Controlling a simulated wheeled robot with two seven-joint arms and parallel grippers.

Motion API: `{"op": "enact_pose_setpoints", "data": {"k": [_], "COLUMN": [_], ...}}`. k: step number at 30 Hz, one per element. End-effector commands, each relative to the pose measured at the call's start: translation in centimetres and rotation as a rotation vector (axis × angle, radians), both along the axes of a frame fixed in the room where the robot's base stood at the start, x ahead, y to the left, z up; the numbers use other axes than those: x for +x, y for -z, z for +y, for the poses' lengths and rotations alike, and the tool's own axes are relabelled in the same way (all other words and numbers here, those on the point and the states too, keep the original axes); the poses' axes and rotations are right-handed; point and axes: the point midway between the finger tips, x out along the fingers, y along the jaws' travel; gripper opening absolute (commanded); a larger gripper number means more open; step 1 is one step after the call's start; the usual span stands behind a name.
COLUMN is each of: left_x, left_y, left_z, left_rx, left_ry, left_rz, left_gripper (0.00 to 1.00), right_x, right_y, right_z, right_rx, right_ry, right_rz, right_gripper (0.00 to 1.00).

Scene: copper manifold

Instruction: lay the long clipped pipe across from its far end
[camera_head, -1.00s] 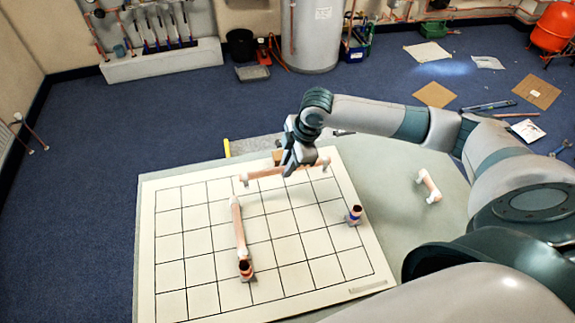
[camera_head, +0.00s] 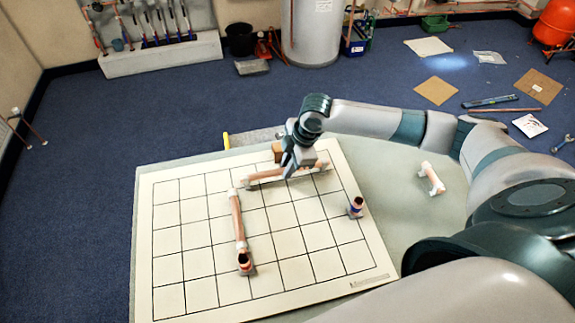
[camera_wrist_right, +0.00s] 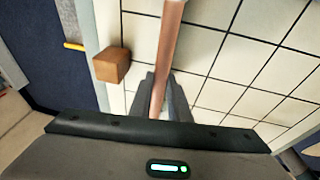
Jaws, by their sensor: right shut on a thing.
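My right gripper (camera_head: 290,173) is shut on the long copper pipe (camera_head: 266,174), near its middle, over the far edge of the gridded board (camera_head: 168,240). The pipe has a pale clip at each end and runs left to right. Whether it touches the board I cannot tell. In the right wrist view the pipe (camera_wrist_right: 170,40) runs up from between the shut jaws (camera_wrist_right: 160,95). A second copper pipe (camera_head: 237,218) lies lengthwise on the board, its near end at an upright copper fitting (camera_head: 244,262). My left gripper is not in view.
Another upright fitting with a blue band (camera_head: 356,207) stands at the board's right edge. A short pipe with white ends (camera_head: 431,178) lies on the table right of the board. A wooden block (camera_wrist_right: 111,65) sits close beside the held pipe at the far edge.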

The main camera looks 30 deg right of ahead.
Motion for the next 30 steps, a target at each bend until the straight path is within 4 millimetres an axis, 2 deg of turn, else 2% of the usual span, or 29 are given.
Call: {"op": "enact_pose_setpoints", "data": {"k": [26, 27, 30], "left_x": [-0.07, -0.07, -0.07], "left_y": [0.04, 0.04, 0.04], "left_z": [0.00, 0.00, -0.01], "left_rx": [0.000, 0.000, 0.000], "left_ry": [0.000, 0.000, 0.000], "left_rz": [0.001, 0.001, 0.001], "left_gripper": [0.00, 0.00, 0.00], "right_x": [0.04, 0.06, 0.04], "right_y": [0.69, 0.71, 0.70], "right_z": [0.01, 0.01, 0.01], "right_rx": [0.000, 0.000, 0.000], "right_ry": [0.000, 0.000, 0.000], "right_rz": [-0.001, -0.001, -0.001], "right_gripper": [0.00, 0.19, 0.38]}}
